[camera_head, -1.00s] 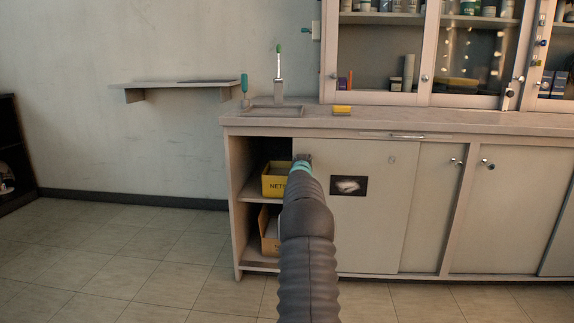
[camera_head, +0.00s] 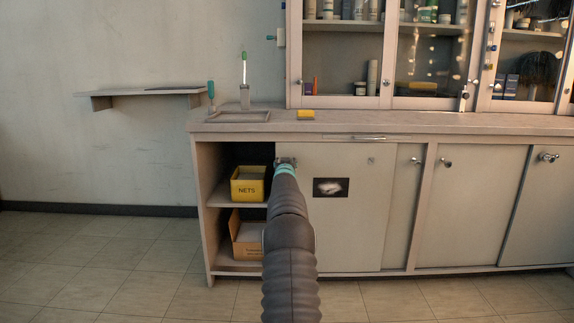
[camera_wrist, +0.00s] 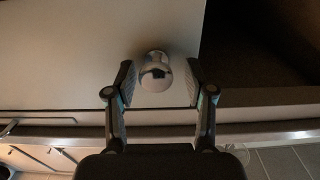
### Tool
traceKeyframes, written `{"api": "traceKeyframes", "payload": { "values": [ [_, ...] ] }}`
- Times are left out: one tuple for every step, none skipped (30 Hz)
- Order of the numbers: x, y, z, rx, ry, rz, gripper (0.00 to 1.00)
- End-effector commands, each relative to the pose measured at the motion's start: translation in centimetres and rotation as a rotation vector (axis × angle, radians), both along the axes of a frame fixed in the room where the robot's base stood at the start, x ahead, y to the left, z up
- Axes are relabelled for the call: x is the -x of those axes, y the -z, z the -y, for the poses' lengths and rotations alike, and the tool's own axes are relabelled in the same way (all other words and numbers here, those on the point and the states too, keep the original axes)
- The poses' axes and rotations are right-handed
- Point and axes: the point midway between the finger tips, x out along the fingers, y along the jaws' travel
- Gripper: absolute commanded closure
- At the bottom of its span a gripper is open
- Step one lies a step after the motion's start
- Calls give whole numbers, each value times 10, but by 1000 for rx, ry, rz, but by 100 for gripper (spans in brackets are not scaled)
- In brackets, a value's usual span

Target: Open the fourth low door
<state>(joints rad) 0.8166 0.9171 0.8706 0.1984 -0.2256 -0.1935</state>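The low cabinet (camera_head: 202,220) has a row of pale doors. The leftmost visible low door (camera_head: 320,235) carries a dark picture and stands partly slid aside, with an open compartment to its left. A narrow door strip (camera_head: 404,215), a third door (camera_head: 470,215) and a door cut off by the right picture edge (camera_head: 550,210), with its knob (camera_head: 548,157), follow rightward. My gripper (camera_head: 286,161) is at the picture door's left edge. In the wrist view my gripper (camera_wrist: 159,84) is open, its fingers either side of a round metal knob (camera_wrist: 155,72), with gaps visible.
A yellow NETS box (camera_head: 247,190) and a cardboard box (camera_head: 246,240) sit on the open shelves. A countertop (camera_head: 400,122) with a yellow sponge-like block (camera_head: 306,115) and glass cabinets are above. The tiled floor (camera_head: 90,255) at left is clear.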

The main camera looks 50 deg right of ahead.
Motion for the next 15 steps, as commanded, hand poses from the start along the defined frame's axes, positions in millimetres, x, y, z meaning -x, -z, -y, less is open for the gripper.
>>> {"api": "traceKeyframes", "payload": {
  "values": [
    [1,1,1,-1,1,-1,43],
    [1,1,1,-2,1,-1,43],
    [1,1,1,-2,2,-1,43],
    [2,1,2,-2,2,-1,43],
    [2,1,2,-2,3,-2,43],
    [3,2,3,-2,4,-2,43],
    [3,2,3,-2,4,-2,43],
    [3,2,3,-2,4,-2,43],
    [3,2,3,-2,4,-2,43],
    [4,2,2,-2,4,-2,43],
    [4,2,1,-3,4,-3,43],
    [5,2,0,-3,4,-3,43],
    [7,2,-1,-4,4,-3,43],
    [8,1,-3,-3,4,-3,43],
    [10,1,-5,-3,4,-3,43]
  ]
}}
